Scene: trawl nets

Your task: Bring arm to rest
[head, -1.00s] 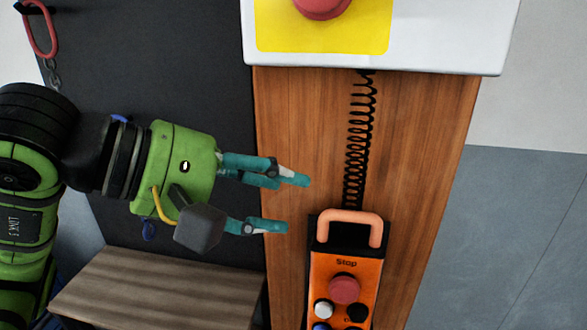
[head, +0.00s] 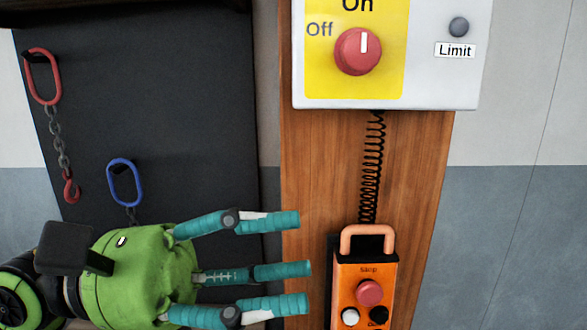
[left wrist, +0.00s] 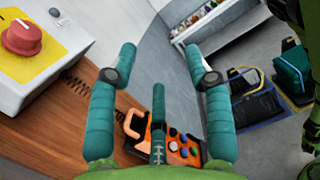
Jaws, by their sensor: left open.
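My left gripper (head: 298,262) is green with teal fingers. It comes in from the lower left in the head view, its fingers spread and empty, left of the orange control pendant (head: 367,285). In the left wrist view the open fingers (left wrist: 160,75) point away from the camera, and the pendant (left wrist: 182,150) shows partly behind them. I see no contact between fingers and pendant. My right gripper is not in view.
A white switch box (head: 440,90) with a red knob (head: 358,51) sits on the wooden post (head: 305,180). A coiled cord (head: 371,165) hangs below it. A dark panel (head: 180,110) holds a red ring with chain (head: 44,78) and a blue ring (head: 124,182).

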